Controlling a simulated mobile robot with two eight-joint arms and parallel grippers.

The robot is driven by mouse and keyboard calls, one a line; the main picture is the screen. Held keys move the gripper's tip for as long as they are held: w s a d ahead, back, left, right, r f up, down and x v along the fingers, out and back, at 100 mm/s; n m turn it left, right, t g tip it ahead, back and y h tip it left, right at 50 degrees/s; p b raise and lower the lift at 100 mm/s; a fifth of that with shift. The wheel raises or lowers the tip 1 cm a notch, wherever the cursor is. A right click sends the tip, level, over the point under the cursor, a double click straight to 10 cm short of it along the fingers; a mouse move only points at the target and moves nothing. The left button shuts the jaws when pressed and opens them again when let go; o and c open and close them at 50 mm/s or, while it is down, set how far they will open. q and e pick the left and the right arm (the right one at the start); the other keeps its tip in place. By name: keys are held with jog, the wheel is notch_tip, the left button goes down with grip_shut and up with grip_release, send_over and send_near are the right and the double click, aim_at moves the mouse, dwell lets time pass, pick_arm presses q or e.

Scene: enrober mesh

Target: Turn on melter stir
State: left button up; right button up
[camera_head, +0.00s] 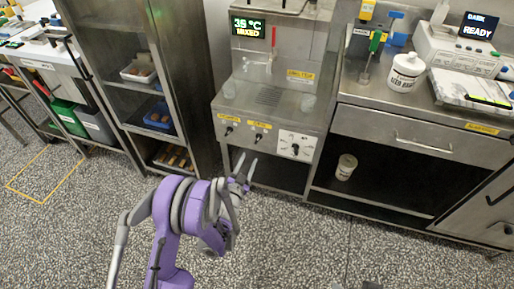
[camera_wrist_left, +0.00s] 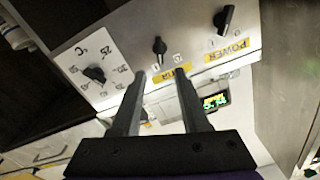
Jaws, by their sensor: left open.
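The melter (camera_head: 268,97) is a steel unit with a front panel carrying two black knobs and a white temperature dial (camera_head: 295,147). The stir knob (camera_head: 257,138) is the middle one; it also shows in the left wrist view (camera_wrist_left: 159,47), its yellow label partly hidden by a finger. The power knob (camera_head: 229,131) is left of it in the head view and right of it in the left wrist view (camera_wrist_left: 224,18). My left gripper (camera_head: 244,166) is open and empty just below the panel; in the wrist view its fingertips (camera_wrist_left: 161,73) point toward the stir knob, apparently not touching it.
A display (camera_head: 249,27) above the melter shows green text. A shelf rack (camera_head: 112,75) stands left. A steel counter (camera_head: 350,88) with a white tub (camera_head: 405,72) and a scale is to the right. Open speckled floor lies in front.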

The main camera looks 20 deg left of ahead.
aim_at(257, 141)
pick_arm(q)
jog(key=w, duration=1)
jog(key=shift+w+d+b, duration=0.25)
jog(key=shift+w+b, duration=0.1)
jog(key=shift+w, duration=0.05)
grip_shut()
